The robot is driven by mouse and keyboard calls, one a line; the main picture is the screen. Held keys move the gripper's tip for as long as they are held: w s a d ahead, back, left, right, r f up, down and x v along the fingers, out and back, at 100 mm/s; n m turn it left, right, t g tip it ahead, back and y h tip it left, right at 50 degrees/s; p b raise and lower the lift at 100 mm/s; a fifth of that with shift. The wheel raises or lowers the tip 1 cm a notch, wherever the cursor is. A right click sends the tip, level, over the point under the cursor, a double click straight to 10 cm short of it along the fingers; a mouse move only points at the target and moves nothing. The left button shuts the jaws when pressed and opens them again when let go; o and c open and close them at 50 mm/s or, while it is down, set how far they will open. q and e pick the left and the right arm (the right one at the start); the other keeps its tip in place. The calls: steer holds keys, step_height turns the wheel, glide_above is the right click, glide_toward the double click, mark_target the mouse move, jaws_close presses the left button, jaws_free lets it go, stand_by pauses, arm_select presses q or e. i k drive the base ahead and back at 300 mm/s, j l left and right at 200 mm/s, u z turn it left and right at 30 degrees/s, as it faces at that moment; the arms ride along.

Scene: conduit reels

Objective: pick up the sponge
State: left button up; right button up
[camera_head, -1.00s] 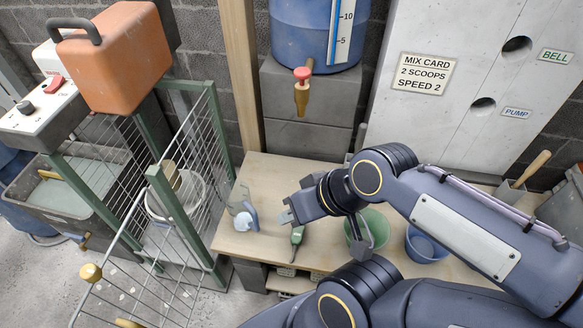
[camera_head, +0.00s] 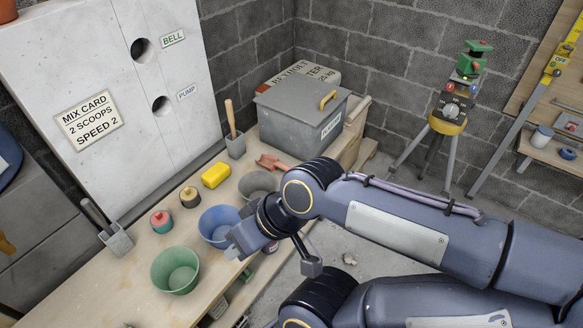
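The sponge (camera_head: 215,175) is a yellow block lying on the wooden bench, behind the blue bowl. It is in full view and nothing touches it from above. My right gripper (camera_head: 234,246) is over the bench at the front edge of the blue bowl, nearer to me than the sponge and well apart from it. Its fingers are small and seen at an angle, so I cannot tell if they are open or shut. My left gripper is not in view.
A lidded grey box (camera_head: 300,118) stands at the back right.

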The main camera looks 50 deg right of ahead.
mark_target(220, 172)
steer(key=z, duration=1.15)
steer(key=u, duration=3.3)
steer(key=z, duration=3.2)
steer(key=i+l+z, duration=0.1)
steer(key=i+l+u, duration=0.15)
steer(key=l, duration=0.2)
steer(key=i+l+u, duration=0.1)
steer(key=i+l, duration=0.15)
steer(key=i+l+u, duration=0.15)
steer(key=l, duration=0.3)
steer(key=i+l+u, duration=0.15)
steer(key=l, duration=0.2)
